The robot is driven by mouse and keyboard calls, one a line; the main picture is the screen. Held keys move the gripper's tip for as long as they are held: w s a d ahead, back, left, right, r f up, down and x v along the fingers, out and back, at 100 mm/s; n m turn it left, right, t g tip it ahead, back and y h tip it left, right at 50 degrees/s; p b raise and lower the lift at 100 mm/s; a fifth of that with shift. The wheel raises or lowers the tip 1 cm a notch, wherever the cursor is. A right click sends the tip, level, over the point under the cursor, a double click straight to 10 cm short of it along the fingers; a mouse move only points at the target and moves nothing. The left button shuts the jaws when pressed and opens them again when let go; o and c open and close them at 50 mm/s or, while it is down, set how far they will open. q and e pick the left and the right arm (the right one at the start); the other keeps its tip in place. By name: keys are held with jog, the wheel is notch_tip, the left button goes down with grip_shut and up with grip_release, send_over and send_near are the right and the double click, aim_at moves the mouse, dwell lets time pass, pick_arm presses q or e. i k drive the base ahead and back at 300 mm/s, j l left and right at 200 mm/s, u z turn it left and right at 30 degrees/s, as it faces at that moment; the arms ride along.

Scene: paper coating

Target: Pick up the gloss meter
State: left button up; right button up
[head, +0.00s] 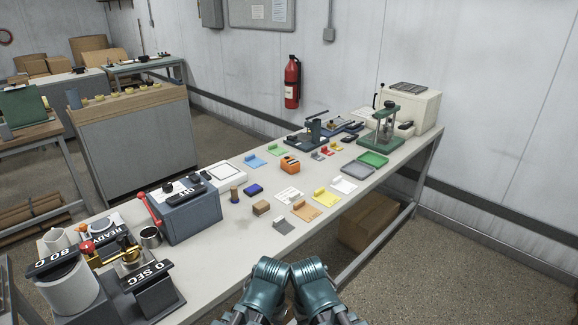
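Small instruments and samples lie on the long grey bench (240,236). My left gripper (268,280) and my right gripper (312,283) are at the bottom centre, close together, in front of the bench's near edge. They are apart from all bench objects. Their fingers cannot be made out, and I see nothing held.
Coloured sample cards (323,197) lie around mid-bench. A blue-grey machine (190,213) and a station with number displays (68,282) stand at left. A green press (381,128) and a white machine (411,105) stand at the far end. A cardboard box (368,222) sits underneath.

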aim_at(291, 165)
jog(key=i+l+z, duration=0.65)
jog(key=i, duration=0.25)
jog(key=i+z, duration=0.3)
jog(key=i, duration=0.15)
jog(key=j, duration=0.25)
jog(key=i+j, duration=0.15)
jog(key=j, duration=0.15)
